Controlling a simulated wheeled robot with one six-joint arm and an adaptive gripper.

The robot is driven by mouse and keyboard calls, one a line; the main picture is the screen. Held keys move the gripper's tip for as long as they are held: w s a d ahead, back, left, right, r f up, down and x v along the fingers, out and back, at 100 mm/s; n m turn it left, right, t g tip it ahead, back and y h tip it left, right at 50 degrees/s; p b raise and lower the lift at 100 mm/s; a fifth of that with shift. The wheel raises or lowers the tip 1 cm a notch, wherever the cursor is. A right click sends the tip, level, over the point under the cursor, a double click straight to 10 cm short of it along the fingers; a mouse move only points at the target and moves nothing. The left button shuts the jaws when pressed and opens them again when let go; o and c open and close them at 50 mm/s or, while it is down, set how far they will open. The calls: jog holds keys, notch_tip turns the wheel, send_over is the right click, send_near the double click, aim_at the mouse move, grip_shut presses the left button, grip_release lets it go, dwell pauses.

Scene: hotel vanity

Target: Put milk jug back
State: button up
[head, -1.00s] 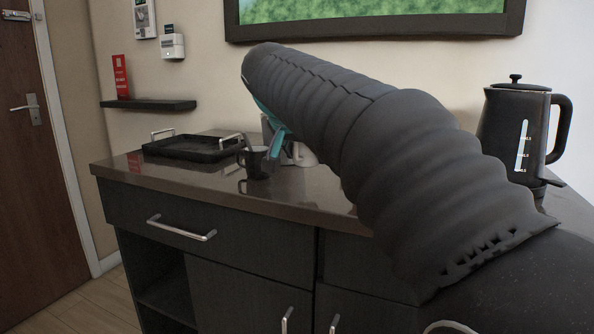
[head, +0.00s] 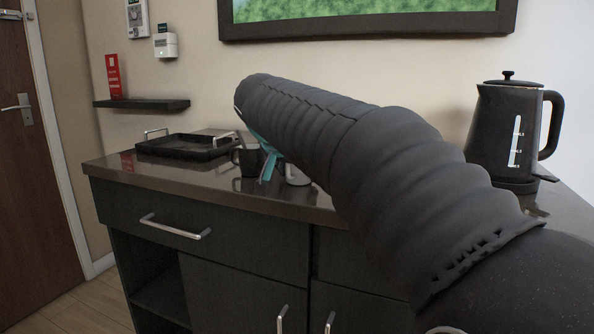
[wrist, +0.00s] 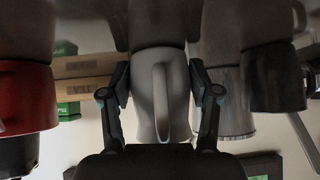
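The milk jug (wrist: 152,100), pale and with its handle facing the camera, fills the middle of the wrist view, which appears upside down. It stands on the dark counter. My gripper (wrist: 160,78) has one finger on each side of the jug, very close to its walls. I cannot tell whether they press on it. In the head view my arm hides most of the gripper, with a teal part (head: 268,158) showing beside the cups. A pale vessel (head: 298,175) shows under my arm there, perhaps the jug.
A red mug (wrist: 25,98) stands at the left of the wrist view, near stacked boxes (wrist: 85,66). A grey vessel (wrist: 228,90) and a dark mug (wrist: 272,78) stand at the right. A black tray (head: 180,147) and a kettle (head: 508,135) flank the cups on the counter (head: 120,166).

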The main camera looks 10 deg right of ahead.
jog(key=o, duration=0.3)
jog(key=shift+r, duration=0.1)
jog(key=shift+r+p, duration=0.25)
jog(key=shift+p, duration=0.1)
jog(key=v, duration=1.2)
jog(key=shift+d+f, duration=0.1)
